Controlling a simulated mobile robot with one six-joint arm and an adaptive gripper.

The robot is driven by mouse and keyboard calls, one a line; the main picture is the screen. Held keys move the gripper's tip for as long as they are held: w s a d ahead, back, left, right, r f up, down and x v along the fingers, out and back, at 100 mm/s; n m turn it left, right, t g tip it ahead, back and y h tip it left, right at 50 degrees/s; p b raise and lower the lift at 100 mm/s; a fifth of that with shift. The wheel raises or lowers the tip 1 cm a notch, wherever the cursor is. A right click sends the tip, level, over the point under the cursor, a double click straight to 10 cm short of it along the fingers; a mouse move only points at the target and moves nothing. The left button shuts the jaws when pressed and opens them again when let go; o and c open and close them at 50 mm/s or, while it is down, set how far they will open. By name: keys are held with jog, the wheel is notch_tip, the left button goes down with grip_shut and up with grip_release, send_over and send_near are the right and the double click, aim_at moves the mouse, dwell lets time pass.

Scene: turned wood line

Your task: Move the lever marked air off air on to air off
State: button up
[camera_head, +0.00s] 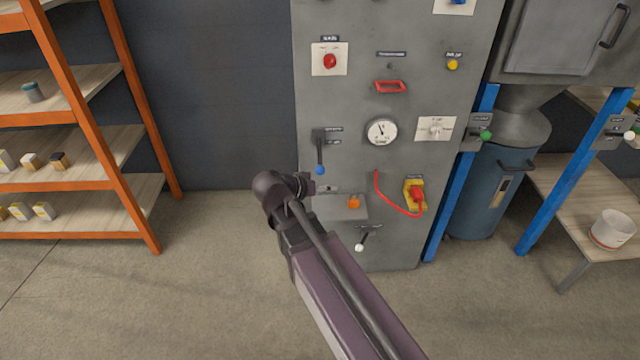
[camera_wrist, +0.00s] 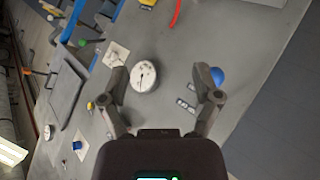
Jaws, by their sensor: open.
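A lever with a blue ball knob (camera_head: 320,169) is on the left side of the grey cabinet front. Its dark arm hangs down, beside two small dark labels too small to read. In the wrist view the blue knob (camera_wrist: 217,77) is at the right fingertip, partly covered by it, with the two labels to its left. I cannot tell whether finger and knob touch. My gripper (camera_wrist: 160,78) is open with nothing held between its fingers. In the head view my wrist is just below and left of the knob, and the fingers are hard to make out.
The cabinet front also carries a round gauge (camera_head: 381,132), a red handle (camera_head: 390,86), a yellow-and-red switch with a red cord (camera_head: 415,194), an orange button (camera_head: 353,201) and a white-knobbed lever (camera_head: 360,246). An orange shelf rack (camera_head: 120,120) stands left, with open floor between.

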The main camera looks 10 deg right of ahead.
aim_at(319, 171)
jog(key=w+a+f+m+t+h+b, duration=0.1)
jog(key=w+a+f+t+h+b, duration=0.1)
jog(key=b, duration=0.4)
jog(key=w+a+f+m+t+h+b, duration=0.1)
jog(key=w+a+t+h+b, duration=0.1)
jog(key=a+t+b, duration=0.2)
jog(key=a+b, duration=0.2)
jog(key=a, duration=0.1)
jog(key=shift+w+a+f, duration=0.2)
jog(key=shift+w+f, duration=0.1)
jog(key=shift+f, duration=0.05)
jog(key=shift+x, duration=6.9)
grip_shut()
